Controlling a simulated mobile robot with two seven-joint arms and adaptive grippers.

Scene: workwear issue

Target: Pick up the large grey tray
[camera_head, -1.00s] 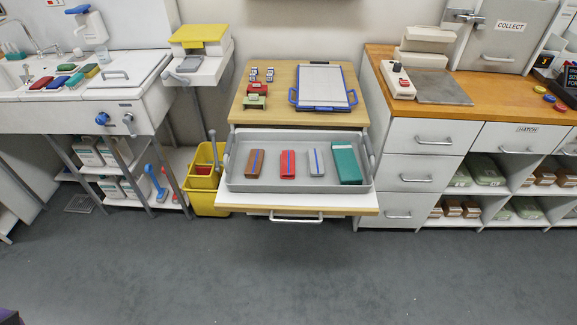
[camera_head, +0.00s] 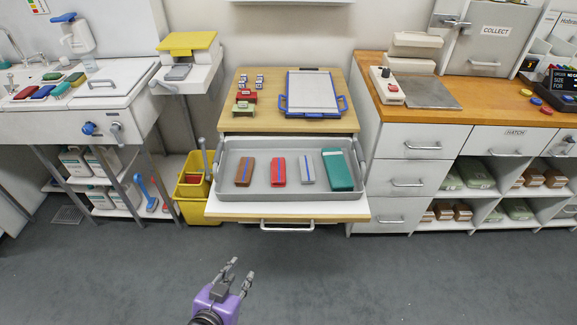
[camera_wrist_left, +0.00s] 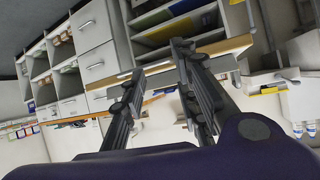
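The large grey tray (camera_head: 226,189) rests on the pulled-out shelf of the middle cabinet. In it lie a brown bundle (camera_head: 244,172), a red bundle (camera_head: 278,171), a grey bundle (camera_head: 305,168) and a larger green one (camera_head: 338,170), most with a blue band. My left gripper (camera_head: 240,272) is low in front of the shelf, apart from the tray, its fingers spread and empty. Its two dark fingers also show apart in the left wrist view (camera_wrist_left: 157,88). The tray is not clear in that view. My right gripper is not in view.
The pulled-out shelf (camera_head: 285,209) has a bar handle below its front edge. Above it, a wooden top (camera_head: 265,120) holds a blue-edged clipboard (camera_head: 311,92) and small stamps. A yellow bucket (camera_head: 191,190) stands close left. White drawers (camera_head: 400,178) stand right. The floor in front is clear.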

